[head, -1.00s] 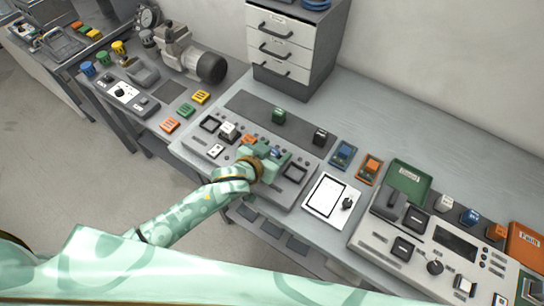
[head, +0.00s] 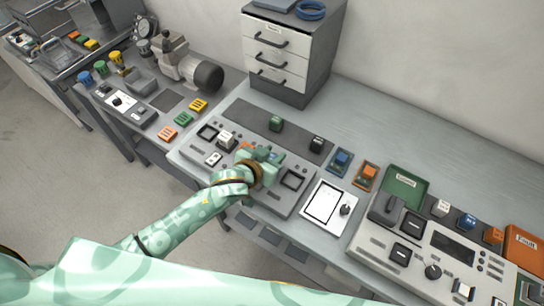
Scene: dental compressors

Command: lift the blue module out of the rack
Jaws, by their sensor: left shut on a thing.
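The rack (head: 204,171) is a grey panel with dark square sockets and small modules, on the bench in the middle of the head view. My left gripper (head: 268,156) is over the middle of this rack, shut on the blue module (head: 277,157). Only a little blue shows between the green fingers. The hand hides the rest of the module and the socket beneath, so I cannot tell whether it is clear of the rack. A white module (head: 227,138) and an orange one (head: 245,146) sit left of the hand. My right gripper is not in view.
A green module (head: 276,123) and a black one (head: 317,144) stand on the dark strip behind. Blue (head: 342,160) and orange (head: 367,174) modules sit on small trays to the right. A white tablet (head: 328,203) and green bin (head: 405,186) are farther right. A drawer cabinet (head: 287,55) stands behind.

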